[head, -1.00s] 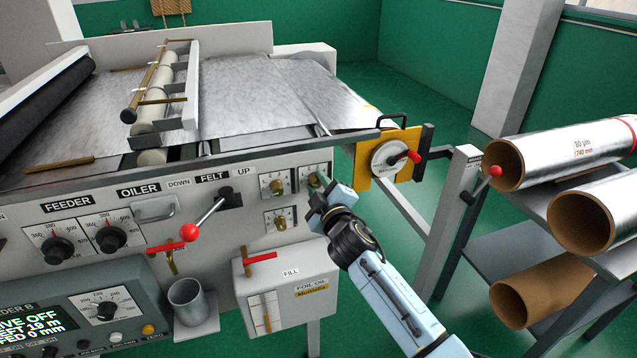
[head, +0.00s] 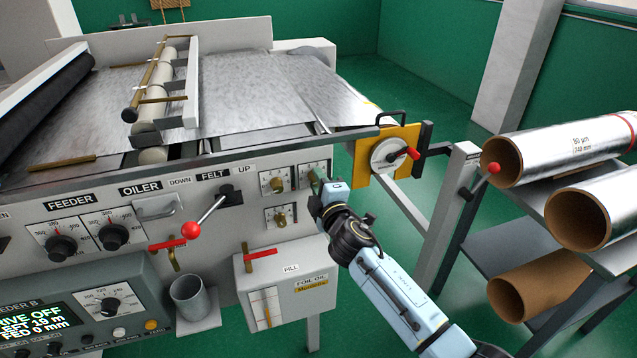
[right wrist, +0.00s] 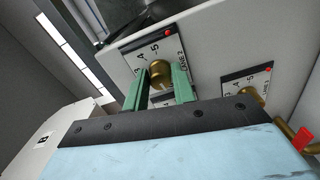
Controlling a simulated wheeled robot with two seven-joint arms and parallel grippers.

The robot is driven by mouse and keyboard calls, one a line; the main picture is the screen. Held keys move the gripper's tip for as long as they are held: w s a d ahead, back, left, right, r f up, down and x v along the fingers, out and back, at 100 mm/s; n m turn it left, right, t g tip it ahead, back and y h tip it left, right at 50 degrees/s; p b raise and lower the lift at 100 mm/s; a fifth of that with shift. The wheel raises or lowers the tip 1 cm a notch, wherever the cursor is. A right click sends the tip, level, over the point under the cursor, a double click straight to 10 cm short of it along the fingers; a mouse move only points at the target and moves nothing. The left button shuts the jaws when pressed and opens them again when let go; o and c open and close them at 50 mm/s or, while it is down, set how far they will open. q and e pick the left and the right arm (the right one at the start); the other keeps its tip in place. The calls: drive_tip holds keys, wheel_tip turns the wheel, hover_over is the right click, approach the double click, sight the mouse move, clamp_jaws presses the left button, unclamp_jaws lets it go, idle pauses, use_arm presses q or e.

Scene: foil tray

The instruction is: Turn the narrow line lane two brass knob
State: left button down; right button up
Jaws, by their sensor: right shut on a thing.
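Brass knobs sit on small white scale plates on the grey machine front. The upper right knob, marked with a 2 in the right wrist view (right wrist: 160,75), is between the green fingers of my right gripper (right wrist: 160,85). In the head view my right gripper (head: 315,184) reaches this plate (head: 312,168) and mostly hides the knob. The gripper is shut on the knob. The neighbouring upper left knob (head: 277,184) and the lower knob (head: 281,218) are free. The knob's exact setting is hard to read. My left gripper is not in view.
A felt lever with a red ball (head: 191,230) stands out left of the knobs. The foil-oil box (head: 300,290) with a red handle juts out below. A yellow plate with a crank (head: 390,157) is close on the right. Foil rolls (head: 560,145) lie farther right.

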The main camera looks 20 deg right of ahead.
drive_tip(key=o, duration=1)
drive_tip(key=shift+s, duration=0.1)
drive_tip(key=s+p, duration=0.1)
drive_tip(key=s, duration=1.2)
drive_tip(key=shift+s+d, duration=0.15)
drive_tip(key=shift+d, duration=0.1)
